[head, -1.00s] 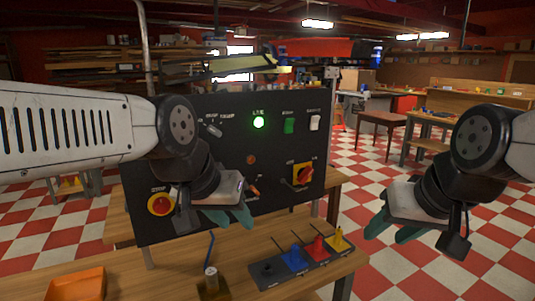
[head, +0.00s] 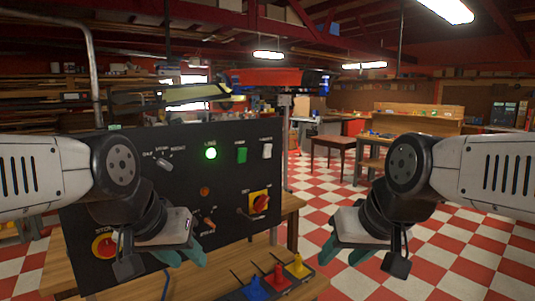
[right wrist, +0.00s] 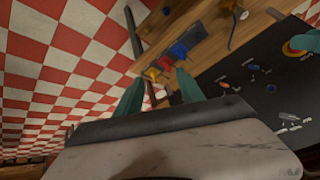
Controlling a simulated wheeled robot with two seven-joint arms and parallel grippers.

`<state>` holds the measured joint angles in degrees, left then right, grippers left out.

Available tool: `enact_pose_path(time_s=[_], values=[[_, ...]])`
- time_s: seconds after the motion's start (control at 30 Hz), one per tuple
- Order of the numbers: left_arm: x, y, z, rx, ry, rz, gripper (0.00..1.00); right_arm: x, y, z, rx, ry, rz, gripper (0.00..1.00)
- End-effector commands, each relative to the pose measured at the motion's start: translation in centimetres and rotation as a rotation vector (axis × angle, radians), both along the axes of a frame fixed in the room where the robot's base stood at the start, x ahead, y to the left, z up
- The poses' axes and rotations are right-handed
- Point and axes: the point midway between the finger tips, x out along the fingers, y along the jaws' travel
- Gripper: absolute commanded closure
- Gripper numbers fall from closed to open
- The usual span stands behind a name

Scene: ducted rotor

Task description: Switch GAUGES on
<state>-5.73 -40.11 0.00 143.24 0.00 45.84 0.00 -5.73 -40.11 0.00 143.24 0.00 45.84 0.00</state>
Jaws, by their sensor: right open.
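The black control panel (head: 140,160) stands upright on a wooden table left of centre in the head view. Near its top right is a white switch (head: 267,151); the label above it is too blurred to read surely.
The panel also bears a grey selector knob (head: 163,163), a red stop button (head: 104,246) and a red-and-yellow rotary switch (head: 259,203). Blue, red and yellow pieces (head: 276,275) stand on the table below it.

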Motion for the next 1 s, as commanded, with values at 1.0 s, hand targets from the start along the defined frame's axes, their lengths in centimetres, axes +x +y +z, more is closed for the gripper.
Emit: enact_pose_path(time_s=[1.0], values=[[0.0,0.0,0.0,0.0,0.0,0.0,0.64,0.0,0.0,0.0,0.0,0.0,0.0,1.0]])
